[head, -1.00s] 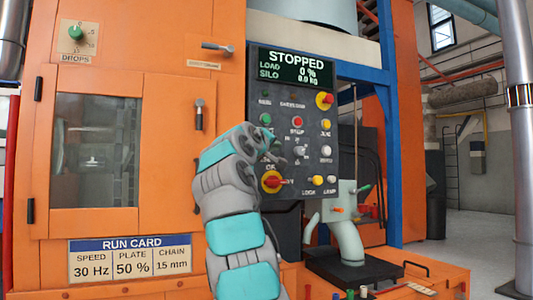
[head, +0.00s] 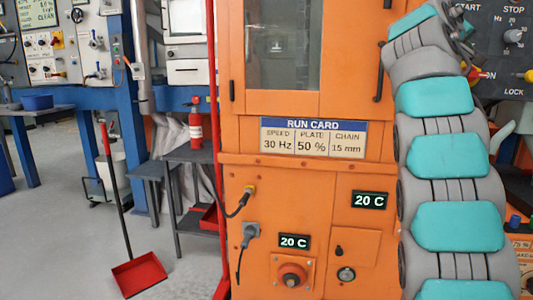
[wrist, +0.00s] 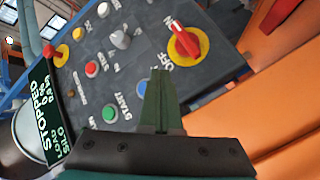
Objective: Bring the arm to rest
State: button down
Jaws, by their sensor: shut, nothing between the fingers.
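My arm (head: 455,160) rises along the right side of the head view, its upper end in front of the dark control panel (head: 503,60). In the wrist view my gripper (wrist: 161,100) is shut and empty, its fingers pointing at the panel. The red-and-yellow ON/OFF switch (wrist: 183,42) lies beyond and to the right of the fingertips. The green START button (wrist: 110,112) is to their left. Whether the fingertips touch the panel cannot be told. The display (wrist: 45,115) reads STOPPED.
The orange machine cabinet (head: 240,130) stands close beside my arm. Left of it are a fire extinguisher (head: 196,128), a dark side table (head: 190,153) and a red dustpan (head: 139,274). Open grey floor (head: 75,240) lies at the left.

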jog(key=s+a+f+g+y+p, duration=0.1)
jog(key=s+a+f+g+y, duration=0.2)
jog(key=a+f, duration=0.5)
jog(key=s+a+f+n+y+p, duration=0.1)
jog(key=s+a+f+y, duration=0.4)
jog(key=f, duration=0.7)
jog(key=s+a+f+g+y, duration=0.15)
jog(key=s+a+f, duration=0.35)
jog(key=f, duration=0.5)
jog(key=s+a+f+g+y, duration=0.1)
jog(key=s+a+f, duration=0.4)
jog(key=s, duration=0.5)
jog(key=s+a+f+g+y+p, duration=0.1)
jog(key=s+a+f+g+y, duration=0.1)
jog(key=s+a+f, duration=0.4)
jog(key=s+a+f+g+y+p, duration=0.1)
jog(key=s+a+f+g, duration=0.2)
jog(key=s+a+f, duration=0.3)
jog(key=s+f, duration=0.4)
jog(key=s, duration=0.4)
jog(key=shift+s+g, duration=0.35)
jog(key=shift+s, duration=0.05)
jog(key=shift+y, duration=0.25)
